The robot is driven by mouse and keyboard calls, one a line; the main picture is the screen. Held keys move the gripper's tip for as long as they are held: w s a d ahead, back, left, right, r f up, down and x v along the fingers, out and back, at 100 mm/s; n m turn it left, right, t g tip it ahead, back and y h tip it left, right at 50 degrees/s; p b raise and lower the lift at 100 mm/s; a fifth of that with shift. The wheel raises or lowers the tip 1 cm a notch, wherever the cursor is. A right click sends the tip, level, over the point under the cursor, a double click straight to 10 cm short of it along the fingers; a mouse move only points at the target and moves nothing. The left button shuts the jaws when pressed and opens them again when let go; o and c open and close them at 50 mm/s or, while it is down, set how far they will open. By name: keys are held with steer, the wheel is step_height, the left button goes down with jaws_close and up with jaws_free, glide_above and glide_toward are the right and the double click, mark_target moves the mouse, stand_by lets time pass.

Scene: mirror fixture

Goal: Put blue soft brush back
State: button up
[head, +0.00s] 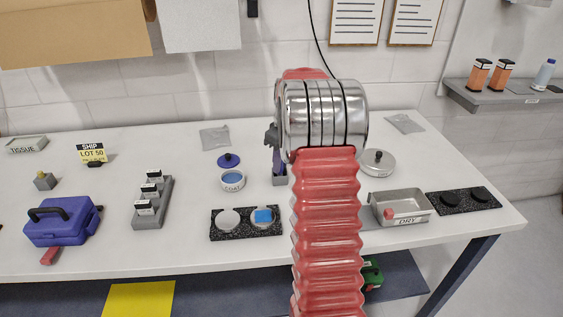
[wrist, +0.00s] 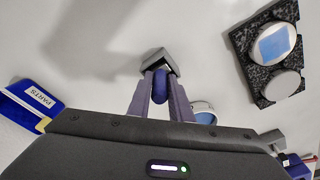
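The blue soft brush shows in the wrist view as a rounded blue handle (wrist: 160,86) between the two fingers of my gripper (wrist: 161,76). The fingers press on it from both sides. Its lower end is hidden. A small grey block (wrist: 157,60), seemingly its holder, lies right at the fingertips; whether the brush sits in it I cannot tell. In the head view the grey block (head: 279,181) stands on the table under my gripper (head: 279,166), which my arm largely hides.
A COAT pot (head: 233,180) and blue lid (head: 228,160) stand left of the block. In front is a speckled tray (head: 245,234) with two discs, one showing a blue square. A metal DRY tray (head: 401,207) is at right. A purple case (head: 62,222) is at left.

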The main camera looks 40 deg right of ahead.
steer(key=o, duration=0.4)
step_height(320, 180, up, 12)
steer(key=s, duration=0.1)
steer(key=shift+s, duration=0.2)
stand_by(0.4)
steer(key=shift+r, duration=0.1)
stand_by(0.5)
